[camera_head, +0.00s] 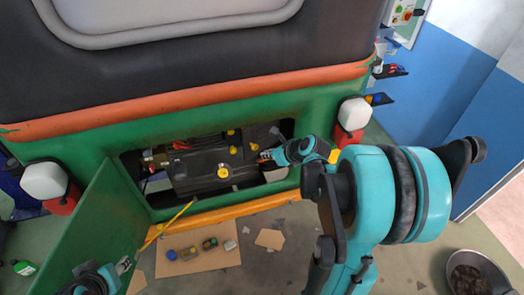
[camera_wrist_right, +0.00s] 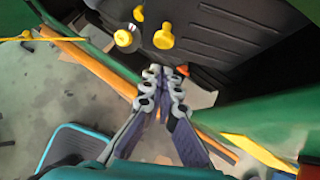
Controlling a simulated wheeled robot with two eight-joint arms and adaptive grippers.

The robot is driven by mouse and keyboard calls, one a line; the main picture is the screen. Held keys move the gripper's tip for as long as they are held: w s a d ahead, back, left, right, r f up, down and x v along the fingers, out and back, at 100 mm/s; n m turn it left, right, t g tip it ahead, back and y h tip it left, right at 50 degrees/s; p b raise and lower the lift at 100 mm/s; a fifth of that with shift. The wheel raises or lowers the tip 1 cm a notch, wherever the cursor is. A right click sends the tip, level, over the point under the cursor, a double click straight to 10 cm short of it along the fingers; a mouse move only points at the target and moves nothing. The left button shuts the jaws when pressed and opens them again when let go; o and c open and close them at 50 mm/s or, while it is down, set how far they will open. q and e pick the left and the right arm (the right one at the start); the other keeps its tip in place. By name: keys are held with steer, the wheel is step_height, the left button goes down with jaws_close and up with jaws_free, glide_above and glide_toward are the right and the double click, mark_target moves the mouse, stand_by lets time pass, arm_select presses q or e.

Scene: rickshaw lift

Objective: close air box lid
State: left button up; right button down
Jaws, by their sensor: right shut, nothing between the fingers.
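A black box (camera_head: 205,180) with yellow knobs, likely the air box, sits inside the open compartment of the green vehicle. Its black ribbed surface (camera_wrist_right: 225,45) fills the upper part of the right wrist view, with yellow knobs (camera_wrist_right: 163,37) near my fingertips. I cannot tell which part is the lid. My right gripper (camera_head: 266,156) is at the right end of the box; its fingers (camera_wrist_right: 165,80) are shut and empty, close to the box's edge. Contact is unclear. My left gripper (camera_head: 124,264) is low at the left, by the green panel, apart from the box; its jaw state is unclear.
A green panel (camera_head: 98,215) stands swung out at the compartment's left. An orange sill (camera_head: 235,208) runs below the opening. Small parts lie on a cardboard sheet (camera_head: 205,262) on the floor. A metal bowl (camera_head: 475,272) stands at the lower right. White-and-red containers (camera_head: 352,115) flank the opening.

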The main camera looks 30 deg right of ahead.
mark_target(248, 142)
steer(key=w, duration=0.2)
steer(key=shift+w+a+r, duration=0.15)
steer(key=shift+w+a, duration=0.15)
steer(key=shift+a, duration=0.05)
steer(key=w, duration=0.2)
steer(key=w+a+b, duration=0.2)
steer(key=w, duration=0.1)
steer(key=shift+w+a, duration=0.15)
steer(key=shift+w, duration=0.35)
steer(key=shift+s+r, duration=0.1)
steer(key=shift+s, duration=0.05)
